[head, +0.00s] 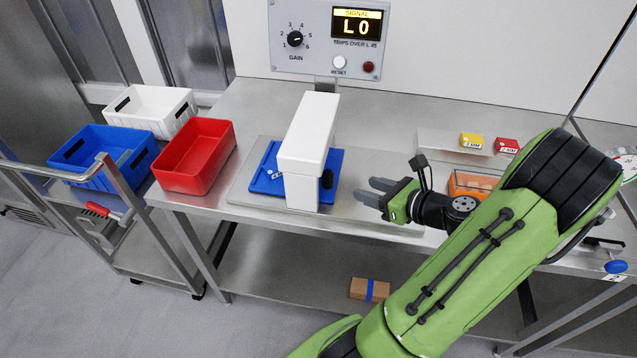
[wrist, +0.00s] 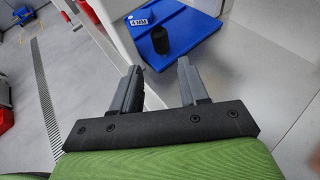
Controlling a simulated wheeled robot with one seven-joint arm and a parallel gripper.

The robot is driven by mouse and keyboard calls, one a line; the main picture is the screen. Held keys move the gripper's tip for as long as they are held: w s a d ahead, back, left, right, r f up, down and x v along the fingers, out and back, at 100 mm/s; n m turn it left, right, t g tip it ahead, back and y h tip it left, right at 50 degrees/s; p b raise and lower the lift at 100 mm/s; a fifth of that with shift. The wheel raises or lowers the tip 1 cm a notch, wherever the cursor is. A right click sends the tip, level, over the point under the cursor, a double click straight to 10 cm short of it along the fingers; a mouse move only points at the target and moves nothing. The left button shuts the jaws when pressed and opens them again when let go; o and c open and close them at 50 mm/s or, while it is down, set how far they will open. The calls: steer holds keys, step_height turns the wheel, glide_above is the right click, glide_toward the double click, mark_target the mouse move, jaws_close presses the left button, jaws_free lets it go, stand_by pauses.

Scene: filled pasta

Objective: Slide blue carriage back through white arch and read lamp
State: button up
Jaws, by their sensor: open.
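The blue carriage (head: 266,176) lies flat on a steel plate, under the white arch (head: 306,150), with blue showing on both sides of it. In the wrist view the carriage (wrist: 180,30) bears a "4 MM" label and a black upright knob (wrist: 160,40). The knob (head: 327,179) stands just right of the arch in the head view. My gripper (head: 368,191) is open and empty, right of the knob and apart from it. Its two fingers (wrist: 158,85) point toward the carriage. The signal display (head: 357,24) reads "L0", and the round red lamp (head: 369,67) looks dark.
The panel has a gain dial (head: 295,38) and a white reset button (head: 339,62). A red bin (head: 195,155) stands left on the bench, near blue (head: 90,150) and white (head: 150,105) bins. Yellow (head: 471,140) and red (head: 507,145) blocks and an orange bin (head: 470,186) are at right.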

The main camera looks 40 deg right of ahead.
mark_target(333, 178)
steer(key=b+x, duration=0.3)
steer(key=x, duration=1.1)
steer(key=shift+w+f, duration=0.15)
steer(key=shift+w, duration=0.05)
jaws_close()
